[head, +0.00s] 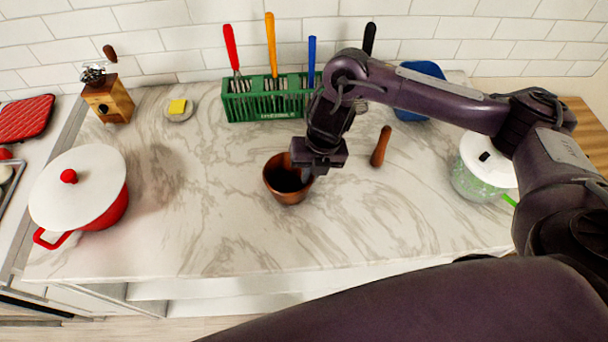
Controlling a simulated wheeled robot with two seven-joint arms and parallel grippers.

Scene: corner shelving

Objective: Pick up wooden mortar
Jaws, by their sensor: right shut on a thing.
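The wooden mortar (274,183) is a brown bowl near the middle of the marble counter, and its dark inside shows from above. My right gripper (308,176) is over the mortar's right side and is shut on it, at the rim. The fingers are mostly hidden by the gripper body and the mortar. I cannot tell whether the mortar's base touches the counter. A wooden pestle (381,146) lies on the counter to the right of the gripper. My left gripper is not in view.
A green utensil rack (240,108) with several coloured handles stands behind. A red pot with a white lid (80,190) is at left, beyond clear counter.

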